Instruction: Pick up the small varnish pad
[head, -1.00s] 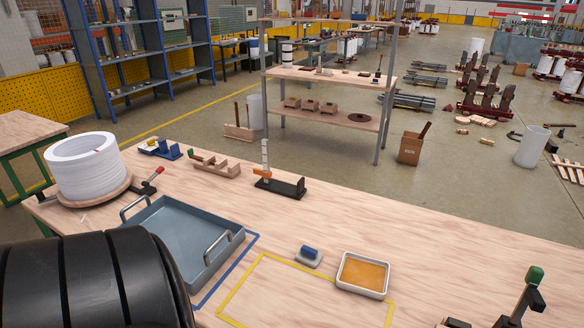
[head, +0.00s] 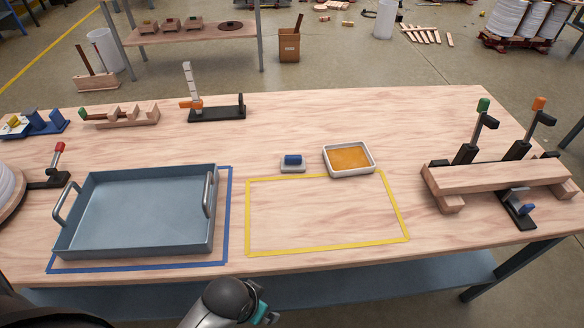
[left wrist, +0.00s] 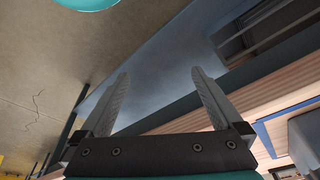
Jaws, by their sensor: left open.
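The small varnish pad (head: 292,161) has a blue handle on a pale grey base. It sits on the wooden table in the head view, just beyond the far edge of the yellow taped outline and left of the white dish of amber varnish (head: 349,159). My left gripper (left wrist: 158,95) is open and empty in the left wrist view, its two fingers spread, with the blue lower shelf, the floor and the table edge behind them. The pad does not show there. In the head view part of my arm shows below the table's front edge, without visible fingers. My right gripper is not in view.
A grey-blue tray (head: 137,238) with handles lies inside blue tape on the left. The yellow outline (head: 327,249) is empty. A wooden clamp fixture (head: 500,178) stands at right. Wooden and black holders line the back edge. A lower shelf (head: 400,277) runs under the table.

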